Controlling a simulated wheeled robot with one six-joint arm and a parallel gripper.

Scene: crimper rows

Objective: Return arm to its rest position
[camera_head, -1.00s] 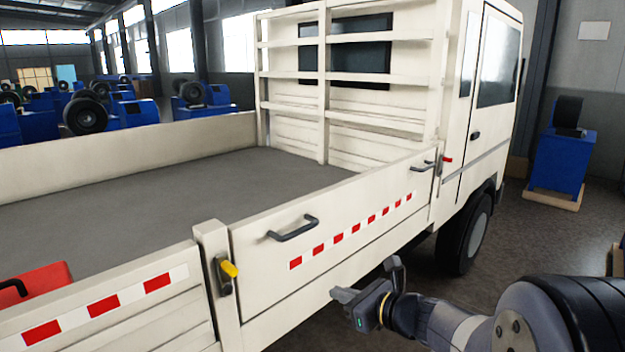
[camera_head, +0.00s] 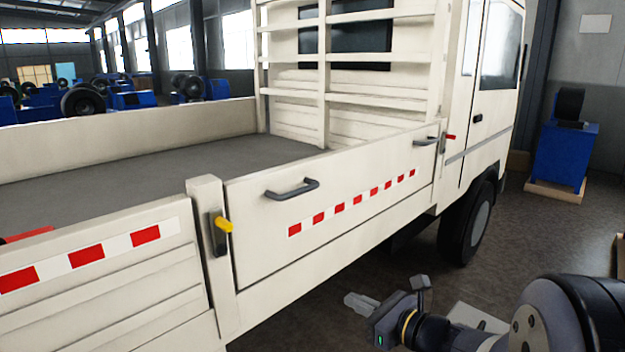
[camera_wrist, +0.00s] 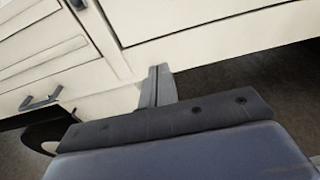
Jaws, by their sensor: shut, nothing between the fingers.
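My gripper (camera_head: 362,304) is at the lower right of the head view, low beside the truck's side and apart from it. Its fingers are together with nothing between them. In the wrist view the shut fingers (camera_wrist: 158,88) point toward the cream side panels of the truck. My arm reaches in from the right edge, bent low over the floor. The cream flatbed truck (camera_head: 340,235) fills the middle of the head view. Its side panel with a dark handle (camera_head: 292,189) and red-white strip is upright. A yellow-handled latch (camera_head: 222,226) sits on the post.
A red-handled latch (camera_head: 447,138) is near the cab. The front wheel (camera_head: 468,228) stands behind my gripper. A blue machine (camera_head: 565,155) on a wooden base stands at the right. Part of a red object (camera_head: 28,236) shows in the bed. Open floor lies between truck and machine.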

